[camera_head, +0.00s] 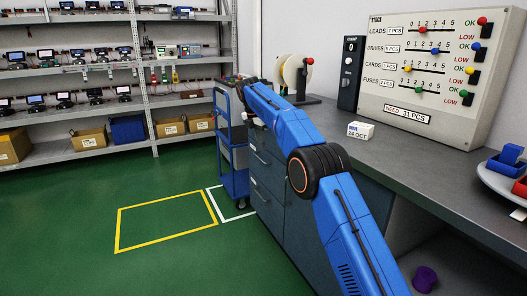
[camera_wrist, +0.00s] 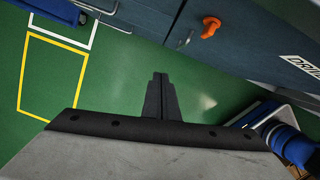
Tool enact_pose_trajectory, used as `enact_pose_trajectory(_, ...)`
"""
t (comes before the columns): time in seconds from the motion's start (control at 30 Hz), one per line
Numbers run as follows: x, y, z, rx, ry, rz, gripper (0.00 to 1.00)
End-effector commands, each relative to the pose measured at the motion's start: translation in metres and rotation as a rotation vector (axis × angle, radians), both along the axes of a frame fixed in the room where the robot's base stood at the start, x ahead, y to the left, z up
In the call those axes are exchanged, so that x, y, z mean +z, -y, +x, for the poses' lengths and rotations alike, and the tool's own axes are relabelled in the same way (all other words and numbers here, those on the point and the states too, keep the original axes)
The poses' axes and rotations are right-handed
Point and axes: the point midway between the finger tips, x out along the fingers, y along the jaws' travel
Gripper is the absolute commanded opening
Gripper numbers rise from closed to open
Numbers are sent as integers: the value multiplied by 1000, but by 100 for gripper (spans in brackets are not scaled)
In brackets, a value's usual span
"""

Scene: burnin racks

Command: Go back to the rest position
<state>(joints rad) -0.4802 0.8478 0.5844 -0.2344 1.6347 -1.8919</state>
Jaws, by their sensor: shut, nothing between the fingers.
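My gripper shows in the wrist view (camera_wrist: 160,92) with its two dark fingers together and nothing between them. It points down over the green floor beside the dark blue drawer cabinet (camera_wrist: 150,12). In the camera_head view my blue arm reaches from the bottom right up along the front of the cabinet (camera_head: 265,185). The arm's far end is near the blue cart and the gripper's fingers cannot be made out there.
A blue cart (camera_head: 237,185) stands at the cabinet's far end. An orange knob (camera_wrist: 210,27) sticks out from the cabinet front. The grey worktop bears a stock board (camera_head: 400,105), a small white block (camera_head: 361,131) and a round tray (camera_head: 492,178). The yellow-outlined floor (camera_head: 165,222) is clear.

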Motion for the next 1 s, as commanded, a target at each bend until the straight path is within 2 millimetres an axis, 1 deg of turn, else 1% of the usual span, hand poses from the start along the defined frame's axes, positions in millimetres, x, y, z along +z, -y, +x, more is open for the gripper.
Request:
enact_pose_trajectory(0.07, 5, 2, -1, -7, 2, 2, 0)
enact_pose_trajectory(0.17, 17, 11, -5, -38, 11, 12, 0)
enact_pose_trajectory(0.27, 34, 29, -14, -100, 25, 31, 0)
enact_pose_trajectory(0.4, 62, 61, -32, -217, 52, 68, 0)
enact_pose_trajectory(0.47, 72, 75, -41, -268, 63, 84, 0)
enact_pose_trajectory(0.6, 95, 107, -66, -389, 88, 122, 0)
enact_pose_trajectory(0.73, 114, 136, -92, -501, 112, 159, 0)
enact_pose_trajectory(0.87, 128, 165, -121, -613, 132, 194, 0)
enact_pose_trajectory(1.0, 140, 194, -156, -733, 154, 234, 0)
